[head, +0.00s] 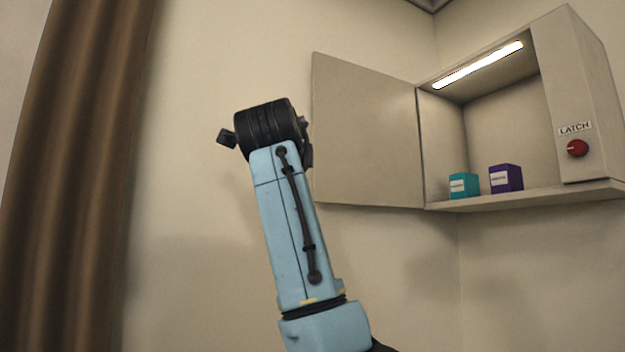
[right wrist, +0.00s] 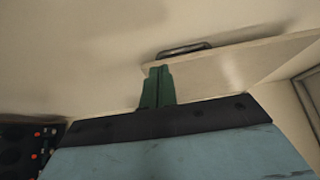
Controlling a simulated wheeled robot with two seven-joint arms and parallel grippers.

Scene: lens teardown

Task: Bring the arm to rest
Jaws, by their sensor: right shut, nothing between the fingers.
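My right gripper (right wrist: 158,72) shows in the right wrist view as two green fingers pressed together, with nothing between them. In that view a pale panel (right wrist: 225,68) with a dark handle (right wrist: 185,48) lies beyond the fingertips; I cannot tell whether they touch. In the head view a raised light-blue arm of mine stands in the middle, its black wrist at the top left of the open cabinet door (head: 365,135). Its fingers are hidden there. My left gripper is in neither view.
A lit wall cabinet (head: 505,197) stands open at the right. It holds a teal box (head: 463,186) and a purple box (head: 506,178). A red knob (head: 577,148) sits under a LATCH label. A brown curtain (head: 75,170) hangs at the left; bare wall lies between.

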